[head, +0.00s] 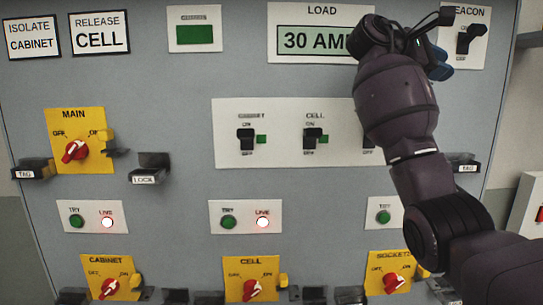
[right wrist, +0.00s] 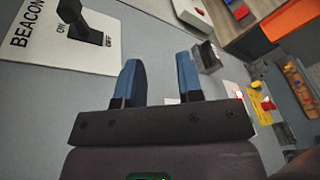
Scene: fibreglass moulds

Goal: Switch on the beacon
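The beacon switch (head: 468,40) is a black lever on a white plate marked BEACON at the panel's upper right. In the right wrist view the lever (right wrist: 80,24) stands out from its plate, with ON and OFF printed beside it; I cannot tell for sure which way it is set. My right gripper (head: 441,62) is just left of and below the lever, apart from it. In the right wrist view its two blue fingers (right wrist: 159,75) are spread with nothing between them. The switch lies beyond the fingers, toward the upper left. My left gripper is not in view.
The grey panel carries a LOAD display (head: 312,40) partly behind my arm, a plate with cabinet and cell levers (head: 280,148), and yellow rotary switches such as MAIN (head: 75,150). TAG (head: 33,172) and LOCK (head: 150,173) holders jut out. Free panel surface surrounds the beacon plate.

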